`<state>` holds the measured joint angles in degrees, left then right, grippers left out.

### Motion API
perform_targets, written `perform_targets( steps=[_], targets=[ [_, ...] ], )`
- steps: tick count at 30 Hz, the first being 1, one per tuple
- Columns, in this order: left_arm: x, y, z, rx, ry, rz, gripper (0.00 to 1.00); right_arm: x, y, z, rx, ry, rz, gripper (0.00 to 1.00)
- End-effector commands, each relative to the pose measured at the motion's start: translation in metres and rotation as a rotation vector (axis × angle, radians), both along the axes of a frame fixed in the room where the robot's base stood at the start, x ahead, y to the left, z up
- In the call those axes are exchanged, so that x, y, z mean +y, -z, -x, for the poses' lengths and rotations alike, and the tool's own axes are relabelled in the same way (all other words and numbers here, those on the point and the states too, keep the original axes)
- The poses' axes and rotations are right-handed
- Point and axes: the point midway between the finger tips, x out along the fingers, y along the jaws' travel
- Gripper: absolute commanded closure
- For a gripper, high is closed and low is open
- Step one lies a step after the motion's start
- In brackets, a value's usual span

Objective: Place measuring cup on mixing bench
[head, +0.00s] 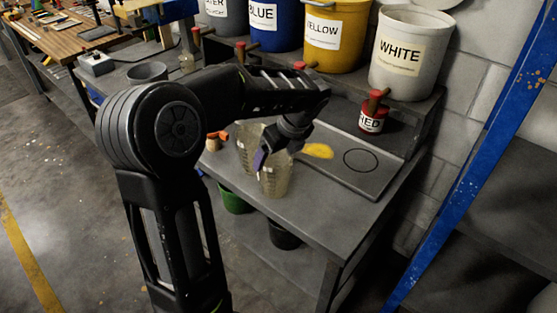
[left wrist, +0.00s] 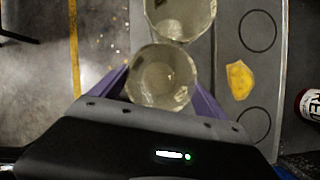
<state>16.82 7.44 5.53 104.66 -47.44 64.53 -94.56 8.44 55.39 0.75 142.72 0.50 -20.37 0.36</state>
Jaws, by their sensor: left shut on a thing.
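A clear measuring cup (head: 274,182) is held in my left gripper (head: 276,158) near the front edge of the grey mixing bench (head: 316,212). In the left wrist view the purple fingers of the left gripper (left wrist: 162,92) are on both sides of this cup (left wrist: 160,76), which looks empty. I cannot tell whether its base touches the bench. A second clear cup (head: 247,146) stands just beside it, and it also shows at the top of the left wrist view (left wrist: 180,16). My right gripper is out of view.
A tray (head: 388,181) with a yellow paint patch (head: 318,150) and dark circle outlines lies right of the cups. A red-labelled can (head: 372,121) stands behind. Large paint buckets with taps, including the white one (head: 408,60), line the back shelf. A green bucket (head: 234,201) is below.

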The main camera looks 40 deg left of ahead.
Motion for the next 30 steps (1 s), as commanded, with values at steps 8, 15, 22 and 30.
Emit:
perform_targets(
  steps=[8,15,22,30],
  targets=[
    [0.0,0.003,0.0,0.001,0.0,0.0,0.75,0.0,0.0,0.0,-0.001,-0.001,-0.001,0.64],
    [0.0,0.002,0.0,0.001,0.0,0.0,0.0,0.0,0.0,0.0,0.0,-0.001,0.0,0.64],
    [0.0,0.0,0.0,0.0,0.0,0.0,0.0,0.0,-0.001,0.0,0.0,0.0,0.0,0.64],
    [-0.009,-0.024,0.0,-0.004,0.0,-0.002,0.0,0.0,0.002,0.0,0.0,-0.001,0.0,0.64]
  ],
)
